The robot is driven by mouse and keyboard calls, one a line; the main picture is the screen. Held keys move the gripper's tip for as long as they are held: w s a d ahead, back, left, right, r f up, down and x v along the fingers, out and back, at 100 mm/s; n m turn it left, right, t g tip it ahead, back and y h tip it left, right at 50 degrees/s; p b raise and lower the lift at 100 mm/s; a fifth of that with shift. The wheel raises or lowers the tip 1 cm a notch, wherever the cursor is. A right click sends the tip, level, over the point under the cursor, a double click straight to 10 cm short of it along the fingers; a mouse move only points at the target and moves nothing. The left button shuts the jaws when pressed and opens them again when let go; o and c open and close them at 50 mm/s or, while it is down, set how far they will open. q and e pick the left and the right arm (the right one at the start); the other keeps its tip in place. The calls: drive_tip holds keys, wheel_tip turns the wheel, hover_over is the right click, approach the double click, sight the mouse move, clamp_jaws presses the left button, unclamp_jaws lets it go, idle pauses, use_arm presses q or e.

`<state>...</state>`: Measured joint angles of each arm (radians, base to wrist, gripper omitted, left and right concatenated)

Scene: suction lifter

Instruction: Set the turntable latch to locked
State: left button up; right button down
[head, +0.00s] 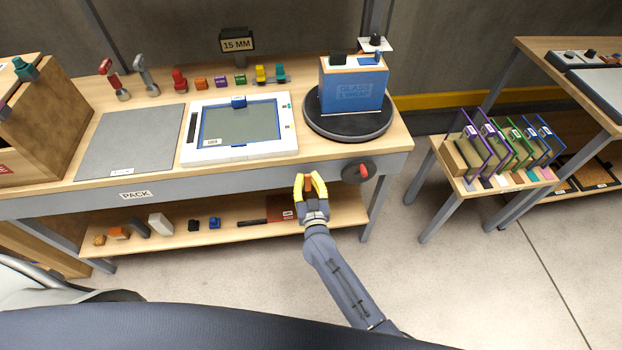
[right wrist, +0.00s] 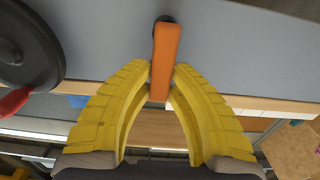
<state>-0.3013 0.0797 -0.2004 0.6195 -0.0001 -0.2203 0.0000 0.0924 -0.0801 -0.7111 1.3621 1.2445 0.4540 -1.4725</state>
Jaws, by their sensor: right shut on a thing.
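The turntable (head: 318,129) is a dark round disc at the right end of the packing bench. A blue box (head: 352,93) marked as glass stands on it. An orange lever (head: 308,184), which looks like the latch, sits at the bench's front face below the turntable. In the right wrist view the orange lever (right wrist: 165,55) hangs from a dark pivot on the grey face. My right gripper (head: 310,181) has its yellow fingers closed around the lever, one on each side, near its free end. My left gripper is not in view.
A dark disc with a red handle (head: 361,171) is on the bench front, just right of my right gripper. A white framed panel (head: 240,152) and a grey mat (head: 130,143) lie on the bench. A lower shelf (head: 265,237) holds small items.

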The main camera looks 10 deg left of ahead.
drive_tip(key=c, duration=1.3)
unclamp_jaws()
drive_tip(key=v, duration=1.2)
